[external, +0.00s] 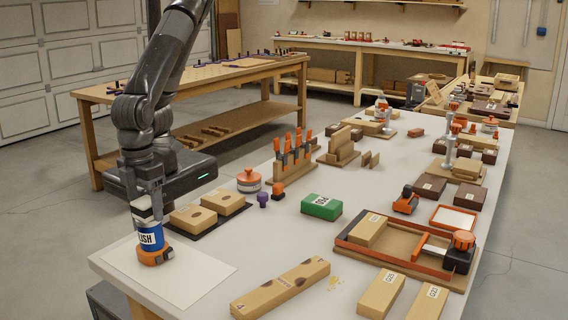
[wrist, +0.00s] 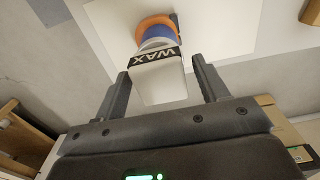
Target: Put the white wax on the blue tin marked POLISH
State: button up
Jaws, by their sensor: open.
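The white wax (wrist: 160,80), a pale block with a black WAX label, stands on top of the blue tin (external: 150,237) and appears to rest on it. In the external view the wax (external: 144,213) shows just below my gripper. The tin's white label shows only the letters "LISH". The tin also shows in the wrist view (wrist: 154,36), partly hidden by the wax. It stands on an orange and dark piece (external: 156,256). My gripper (wrist: 161,68) is open, with one finger on each side of the wax and a gap at both sides.
The stack stands on a white sheet (external: 195,278) at the bench's near left corner. Close by on the right are wooden blocks on a dark mat (external: 202,231), an orange-lidded jar (external: 249,181) and a long wooden block (external: 281,288). A green box (external: 321,207) lies further right.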

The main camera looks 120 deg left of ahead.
aim_at(145, 200)
notch_tip(145, 200, up, 12)
jog(key=s+a+r+n+t+y, duration=0.15)
jog(key=a+n, duration=0.65)
jog(key=a, duration=0.8)
jog(key=s+a+r+n+t, duration=0.2)
jog(key=s+a+n, duration=0.2)
jog(key=a, duration=0.3)
jog(key=s+a+r+n+t+h, duration=0.1)
jog(key=s+a+r+n+t, duration=0.1)
jog(key=s+a+n, duration=0.3)
jog(key=shift+a+r+n, duration=0.5)
jog(key=shift+a+r, duration=0.3)
jog(key=shift+a, duration=0.05)
